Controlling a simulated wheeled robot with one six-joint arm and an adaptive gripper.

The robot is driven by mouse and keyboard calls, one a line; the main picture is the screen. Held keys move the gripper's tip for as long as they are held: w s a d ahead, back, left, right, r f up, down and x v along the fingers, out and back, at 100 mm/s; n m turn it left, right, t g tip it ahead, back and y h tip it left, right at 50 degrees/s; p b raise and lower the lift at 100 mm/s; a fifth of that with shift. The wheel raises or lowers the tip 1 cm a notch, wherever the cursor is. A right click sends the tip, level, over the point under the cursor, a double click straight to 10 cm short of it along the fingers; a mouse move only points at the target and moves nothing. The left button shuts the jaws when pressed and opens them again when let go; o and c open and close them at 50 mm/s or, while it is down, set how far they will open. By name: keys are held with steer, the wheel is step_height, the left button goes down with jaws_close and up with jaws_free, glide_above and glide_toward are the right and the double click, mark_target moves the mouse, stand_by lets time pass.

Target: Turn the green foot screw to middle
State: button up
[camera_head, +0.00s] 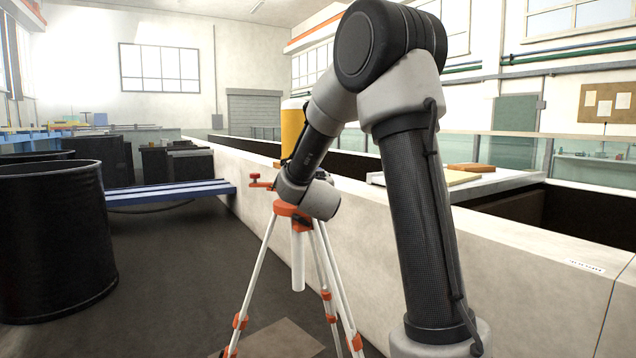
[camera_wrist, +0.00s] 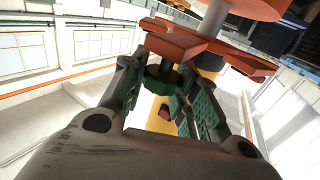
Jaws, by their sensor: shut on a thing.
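The green foot screw (camera_wrist: 163,78) shows in the wrist view as a round green knob below an orange plate (camera_wrist: 195,47). My gripper (camera_wrist: 165,86) is shut on it, one finger on each side. The fingers hide part of its edge, and I cannot read its turn position. In the head view the orange-and-white tripod (camera_head: 298,252) stands on the floor, and my wrist is at its head. A red knob (camera_head: 256,178) sticks out left of the tripod head. My arm hides the green screw and fingertips there.
A long pale flume wall (camera_head: 540,262) runs behind and right of the tripod. A black drum (camera_head: 55,240) stands at left, and a low blue bench (camera_head: 165,193) lies behind. A yellow cylinder (camera_head: 292,130) stands behind my arm. Dark floor is free left of the tripod.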

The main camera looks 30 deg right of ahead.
steer(key=m+g+h, duration=0.4)
steer(key=h, duration=0.1)
steer(key=shift+w+m+h, duration=0.1)
steer(key=shift+m+h, duration=0.2)
steer(key=m+g+h, duration=0.1)
steer(key=m+g, duration=0.1)
steer(key=g, duration=0.1)
steer(key=m+g+h, duration=0.2)
steer(key=g, duration=0.1)
steer(key=shift+r, duration=0.1)
steer(key=shift+m+g, duration=0.3)
steer(key=shift+g, duration=0.1)
steer(key=o, duration=1)
steer(key=shift+a, duration=0.1)
steer(key=v, duration=1.2)
steer(key=shift+f, duration=0.25)
